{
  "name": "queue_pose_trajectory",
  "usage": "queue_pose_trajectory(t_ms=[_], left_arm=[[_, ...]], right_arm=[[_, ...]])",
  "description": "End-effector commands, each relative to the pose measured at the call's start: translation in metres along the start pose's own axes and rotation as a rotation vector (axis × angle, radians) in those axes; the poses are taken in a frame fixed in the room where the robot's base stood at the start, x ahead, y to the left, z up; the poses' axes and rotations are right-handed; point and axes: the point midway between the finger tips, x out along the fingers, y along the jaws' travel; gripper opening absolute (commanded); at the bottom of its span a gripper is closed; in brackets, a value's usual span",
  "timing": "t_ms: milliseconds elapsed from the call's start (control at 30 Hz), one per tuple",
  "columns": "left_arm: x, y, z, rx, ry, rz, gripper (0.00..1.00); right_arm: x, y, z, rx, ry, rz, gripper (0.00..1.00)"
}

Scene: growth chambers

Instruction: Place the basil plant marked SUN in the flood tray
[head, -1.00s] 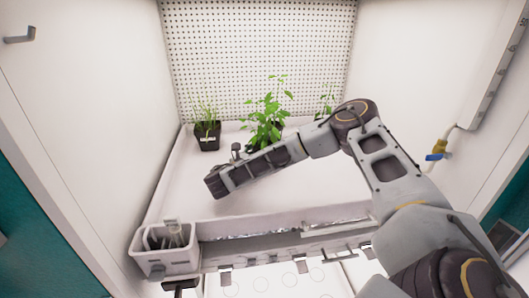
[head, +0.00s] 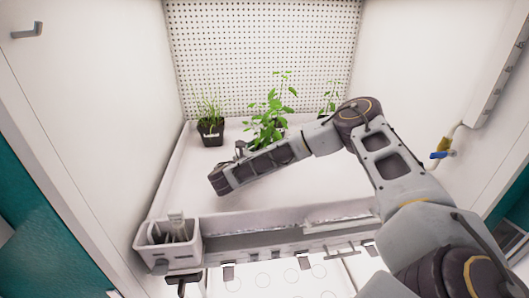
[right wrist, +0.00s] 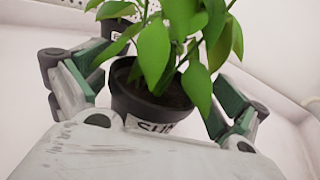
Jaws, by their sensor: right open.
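The basil plant (head: 268,124) stands upright at the back of the chamber. In the right wrist view its black pot (right wrist: 135,98) carries a white label (right wrist: 152,127), partly cut off, that appears to read SUN. My right gripper (right wrist: 155,92) is open, with one finger on each side of the pot; I cannot tell whether they touch it. A broad white tray with a raised rim (head: 160,190), seemingly the flood tray, fills the chamber floor. My left gripper is not in view.
A grassy potted plant (head: 210,125) stands left of the basil; another leafy plant (head: 329,97) is right of it, partly hidden. A white caddy (head: 168,248) hangs at the front left beside a trough (head: 255,240). The tray's middle left is bare.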

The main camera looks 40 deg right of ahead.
Motion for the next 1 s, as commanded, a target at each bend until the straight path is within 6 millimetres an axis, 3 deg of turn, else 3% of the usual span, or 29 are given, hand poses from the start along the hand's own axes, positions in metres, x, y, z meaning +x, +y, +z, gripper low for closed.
queue_pose_trajectory(t_ms=[300,1000], left_arm=[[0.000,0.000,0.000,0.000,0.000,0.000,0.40],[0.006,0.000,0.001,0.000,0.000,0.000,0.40]], right_arm=[[0.000,-0.004,0.015,0.001,-0.007,-0.011,0.98],[-0.043,-0.002,0.013,-0.001,-0.010,-0.006,0.98]])
